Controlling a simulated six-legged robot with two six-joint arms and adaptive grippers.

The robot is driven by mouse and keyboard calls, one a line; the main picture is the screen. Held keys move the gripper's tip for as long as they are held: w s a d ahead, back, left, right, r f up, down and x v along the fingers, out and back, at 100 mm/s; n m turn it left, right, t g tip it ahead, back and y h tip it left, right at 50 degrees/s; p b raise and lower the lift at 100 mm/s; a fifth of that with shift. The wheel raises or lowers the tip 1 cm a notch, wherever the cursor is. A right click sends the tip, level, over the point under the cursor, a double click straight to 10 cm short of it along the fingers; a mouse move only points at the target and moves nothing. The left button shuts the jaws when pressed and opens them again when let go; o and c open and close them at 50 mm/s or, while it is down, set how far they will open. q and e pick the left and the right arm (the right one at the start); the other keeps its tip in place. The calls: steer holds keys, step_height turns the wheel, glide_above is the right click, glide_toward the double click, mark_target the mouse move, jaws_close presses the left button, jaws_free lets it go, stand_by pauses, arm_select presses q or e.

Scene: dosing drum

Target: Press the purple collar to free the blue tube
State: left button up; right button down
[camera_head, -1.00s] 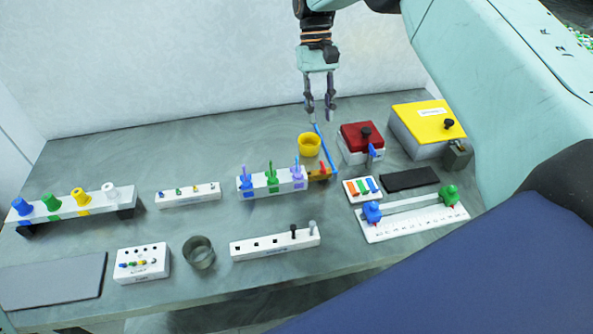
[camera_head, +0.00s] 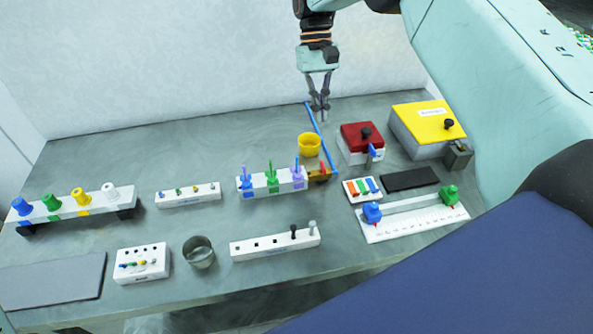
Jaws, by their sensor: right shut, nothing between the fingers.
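The blue tube (camera_head: 321,136) runs as a long thin line from behind the yellow cup down to a small orange-brown block (camera_head: 319,174) with a red part on it. My right gripper (camera_head: 320,107) is shut and empty, just right of the tube's upper end and above the back of the table. I cannot tell whether it touches the tube. A purple piece (camera_head: 297,171) stands at the right end of a white block (camera_head: 262,184), left of the brown block; I cannot tell whether it is the collar. My left gripper is not in view.
A yellow cup (camera_head: 309,145) stands close left of the tube. A red-lidded box (camera_head: 360,134) and a yellow-lidded box (camera_head: 428,118) stand to the right. A slider rule (camera_head: 415,222) lies in front of them. The back left of the table is clear.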

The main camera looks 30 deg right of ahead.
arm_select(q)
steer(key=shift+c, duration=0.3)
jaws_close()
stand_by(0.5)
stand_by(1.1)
